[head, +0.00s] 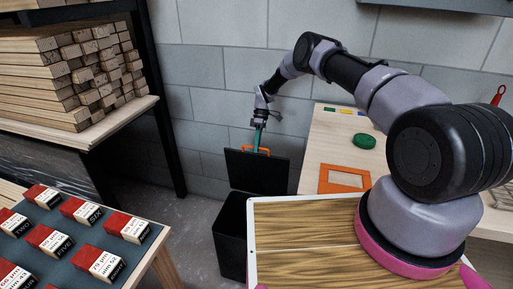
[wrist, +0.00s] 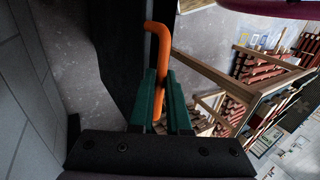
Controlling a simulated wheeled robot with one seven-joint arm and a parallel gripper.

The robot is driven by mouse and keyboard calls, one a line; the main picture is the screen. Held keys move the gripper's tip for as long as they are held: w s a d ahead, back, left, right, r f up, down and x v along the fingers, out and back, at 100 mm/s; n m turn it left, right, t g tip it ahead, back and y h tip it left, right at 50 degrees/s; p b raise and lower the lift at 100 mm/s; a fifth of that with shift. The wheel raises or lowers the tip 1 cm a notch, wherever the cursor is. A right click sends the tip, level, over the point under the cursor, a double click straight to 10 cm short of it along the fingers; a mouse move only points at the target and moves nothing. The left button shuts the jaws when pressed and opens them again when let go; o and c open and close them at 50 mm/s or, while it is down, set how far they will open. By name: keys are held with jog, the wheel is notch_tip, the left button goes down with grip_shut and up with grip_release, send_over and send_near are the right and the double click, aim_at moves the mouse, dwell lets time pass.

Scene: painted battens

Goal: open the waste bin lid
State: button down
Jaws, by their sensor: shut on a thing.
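The black waste bin (head: 230,245) stands on the floor left of the wooden board. Its black lid (head: 256,174) is raised, tilted up steeply above the bin's dark opening, with its flat face toward the head camera. An orange handle (head: 263,151) is at the lid's upper edge. My gripper (head: 258,142) is at this handle, reaching down from above. In the wrist view, the green fingers of my gripper (wrist: 160,98) are shut on the orange handle (wrist: 158,42). The inside of the bin is mostly hidden.
A bench (head: 330,140) by the wall holds a green disc (head: 364,141) and an orange frame (head: 344,179). A shelf with stacked battens (head: 75,75) stands at the left. A table with red-and-white boxes (head: 48,238) is front left. Bare floor (head: 190,220) lies left of the bin.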

jog(key=shift+s+d+f, duration=0.1)
jog(key=shift+d+f, duration=0.15)
jog(key=shift+f, duration=0.05)
jog(key=c, duration=1)
grip_release()
jog(key=shift+o, duration=0.6)
jog(key=shift+r, duration=0.1)
jog(key=shift+a, duration=0.15)
jog(key=shift+r, duration=0.15)
jog(key=v, duration=1)
jog(key=shift+w+r, duration=0.25)
jog(key=shift+w, duration=0.05)
